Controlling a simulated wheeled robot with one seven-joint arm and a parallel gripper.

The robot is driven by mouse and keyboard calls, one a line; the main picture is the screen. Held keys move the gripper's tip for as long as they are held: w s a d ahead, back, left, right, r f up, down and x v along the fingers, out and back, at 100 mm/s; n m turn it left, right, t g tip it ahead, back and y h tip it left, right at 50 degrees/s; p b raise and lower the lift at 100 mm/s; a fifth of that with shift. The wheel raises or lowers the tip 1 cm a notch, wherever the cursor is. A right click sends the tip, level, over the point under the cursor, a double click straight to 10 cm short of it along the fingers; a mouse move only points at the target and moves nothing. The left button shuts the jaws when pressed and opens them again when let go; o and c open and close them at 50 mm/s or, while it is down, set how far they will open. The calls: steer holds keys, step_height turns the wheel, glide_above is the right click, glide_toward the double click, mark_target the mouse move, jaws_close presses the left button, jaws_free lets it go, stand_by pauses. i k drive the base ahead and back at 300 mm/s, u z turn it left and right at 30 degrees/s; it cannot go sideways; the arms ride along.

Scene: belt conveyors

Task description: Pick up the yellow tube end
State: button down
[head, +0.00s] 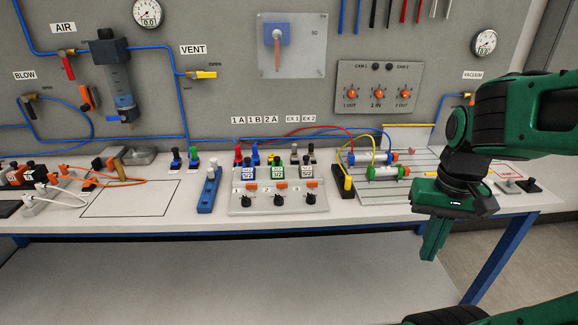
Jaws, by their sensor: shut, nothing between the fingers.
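A yellow tube (345,153) arches over the right part of the bench. Its yellow end (348,183) stands upright at a black block (343,190); whether it is seated in it I cannot tell. The tube's other side runs toward the cylinder rig (384,172), where its attachment is too small to tell. My gripper (432,255) points down in front of the bench's front edge, right of and nearer than the yellow end. It is shut and empty, clear of the tube.
Red and blue tubes cross behind. Grey plates and small blocks (528,185) lie right of the rig. The outlined bench area (130,198) is mostly clear.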

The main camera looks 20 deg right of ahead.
mark_target(348, 179)
steer(key=k, duration=1.25)
steer(key=u, duration=0.4)
steer(key=i, duration=1.15)
steer(key=z, duration=0.3)
steer(key=i, duration=0.95)
steer(key=z, duration=0.6)
